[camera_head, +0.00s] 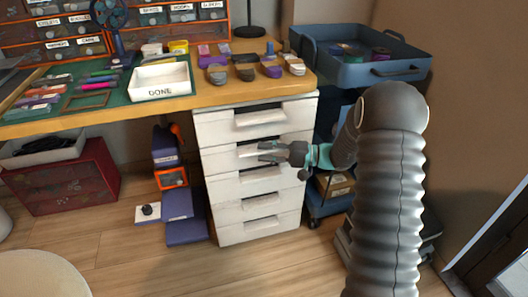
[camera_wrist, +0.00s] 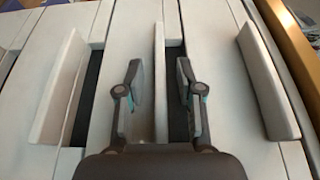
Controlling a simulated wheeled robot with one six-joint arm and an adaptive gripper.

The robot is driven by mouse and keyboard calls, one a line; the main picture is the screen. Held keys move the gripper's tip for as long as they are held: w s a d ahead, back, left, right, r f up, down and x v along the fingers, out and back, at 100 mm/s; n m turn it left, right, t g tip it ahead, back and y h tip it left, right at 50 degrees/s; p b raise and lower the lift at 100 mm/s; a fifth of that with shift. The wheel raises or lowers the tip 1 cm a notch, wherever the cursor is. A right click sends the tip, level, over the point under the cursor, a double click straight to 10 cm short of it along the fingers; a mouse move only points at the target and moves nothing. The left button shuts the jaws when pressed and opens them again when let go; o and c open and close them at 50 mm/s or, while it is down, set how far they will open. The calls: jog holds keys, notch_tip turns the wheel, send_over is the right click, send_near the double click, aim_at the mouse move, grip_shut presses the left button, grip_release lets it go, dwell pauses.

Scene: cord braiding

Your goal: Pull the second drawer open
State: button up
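A white drawer unit (camera_head: 262,229) with several stacked drawers stands under the workbench. The second drawer (camera_head: 222,162) from the top looks flush with its neighbours. My gripper (camera_head: 262,151) is in front of it, at its handle, and partly hides that handle. In the wrist view the drawers appear turned sideways. There, my gripper (camera_wrist: 159,78) is open, with one finger on each side of the second drawer's pale handle lip (camera_wrist: 159,50). Gaps show between the fingers and the lip.
The top drawer's handle (camera_wrist: 268,80) is right of my gripper in the wrist view, the third drawer's handle (camera_wrist: 62,85) left. A blue cart (camera_head: 370,72) stands right of the unit. Purple boxes (camera_head: 182,232) lie left of it. Floor in front (camera_head: 200,270) is clear.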

jog(key=shift+a, duration=0.45)
grip_shut()
